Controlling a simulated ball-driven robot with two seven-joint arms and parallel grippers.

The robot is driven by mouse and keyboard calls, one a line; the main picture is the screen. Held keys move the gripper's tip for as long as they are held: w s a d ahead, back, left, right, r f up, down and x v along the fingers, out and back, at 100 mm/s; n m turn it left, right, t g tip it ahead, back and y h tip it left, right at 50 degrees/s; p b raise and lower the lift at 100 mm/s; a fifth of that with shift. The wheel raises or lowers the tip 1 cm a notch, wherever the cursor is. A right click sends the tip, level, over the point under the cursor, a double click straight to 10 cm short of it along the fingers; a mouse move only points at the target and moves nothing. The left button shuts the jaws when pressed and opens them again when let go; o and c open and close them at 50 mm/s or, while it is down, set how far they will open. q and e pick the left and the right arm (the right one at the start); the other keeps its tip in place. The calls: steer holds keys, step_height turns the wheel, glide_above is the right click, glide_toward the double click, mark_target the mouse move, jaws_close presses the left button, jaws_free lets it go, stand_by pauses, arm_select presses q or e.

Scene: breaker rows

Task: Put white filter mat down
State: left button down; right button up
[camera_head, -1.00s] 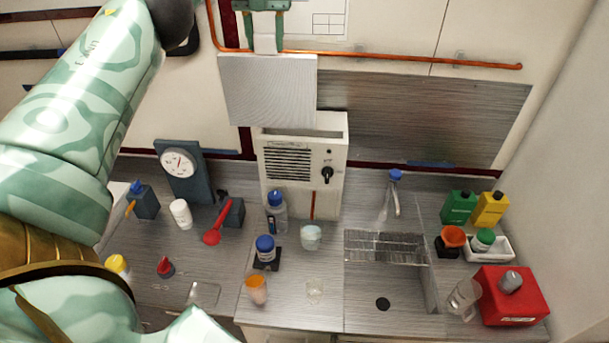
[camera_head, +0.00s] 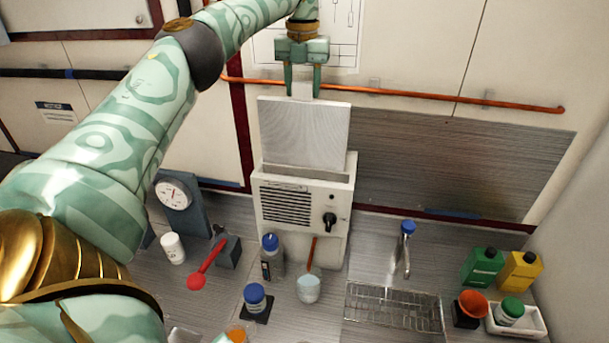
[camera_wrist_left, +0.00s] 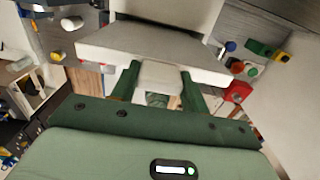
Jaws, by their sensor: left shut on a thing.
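The white filter mat (camera_head: 304,132) is a flat, square, finely ribbed panel with a small tab at its top. My left gripper (camera_head: 302,88) is shut on this tab, and the mat hangs upright below it. The mat's lower edge overlaps the open top of the white louvred box (camera_head: 334,202); I cannot tell whether it is inside or just above. In the left wrist view, the gripper (camera_wrist_left: 158,80) holds the tab and the mat (camera_wrist_left: 155,47) spreads out beyond the fingers. My right gripper is not in view.
An orange pipe (camera_head: 440,98) runs along the wall behind the gripper. A dial gauge (camera_head: 174,193) stands left of the box. A blue-capped bottle (camera_head: 271,256) and a beaker (camera_head: 308,289) stand in front, with a wire rack (camera_head: 395,306) at right.

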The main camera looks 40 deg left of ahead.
mark_target(304, 122)
arm_select(q)
steer(key=f, duration=1.7)
steer(key=shift+w, duration=0.25)
steer(key=shift+f, duration=2.4)
steer(key=c, duration=0.7)
jaws_free()
steer(key=shift+f, duration=0.1)
step_height(304, 122, up, 12)
steer(key=shift+r+b, duration=0.15)
steer(key=shift+b, duration=0.3)
